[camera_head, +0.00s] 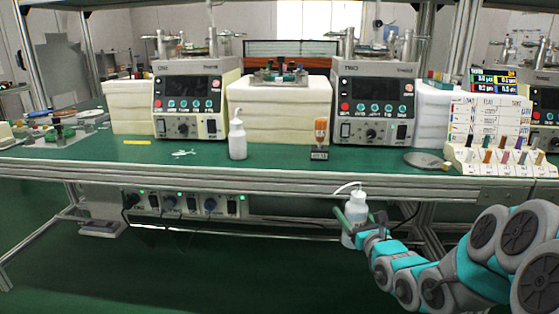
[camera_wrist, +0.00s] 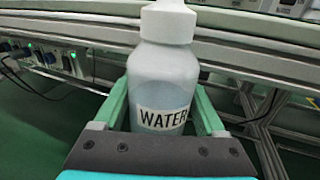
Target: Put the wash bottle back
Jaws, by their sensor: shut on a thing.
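A white wash bottle (camera_head: 355,208) with a bent spout is held upright by my gripper (camera_head: 350,221), in front of the bench's front edge and below the level of its top. In the wrist view the wash bottle (camera_wrist: 162,75) carries a label reading WATER, and the green fingers of my gripper (camera_wrist: 160,112) are shut on its two sides. The spout is cut off at the top of the wrist view. A second white bottle with a spout (camera_head: 237,137) stands on the green bench top (camera_head: 275,169), left of centre; its label cannot be read.
Two control units, one at left (camera_head: 188,104) and one at right (camera_head: 372,108), stand at the back. A small orange-capped bottle (camera_head: 320,137), a round grey plate (camera_head: 426,160) and a rack of coloured pieces (camera_head: 500,158) occupy the bench. A power strip (camera_head: 185,204) hangs below its edge.

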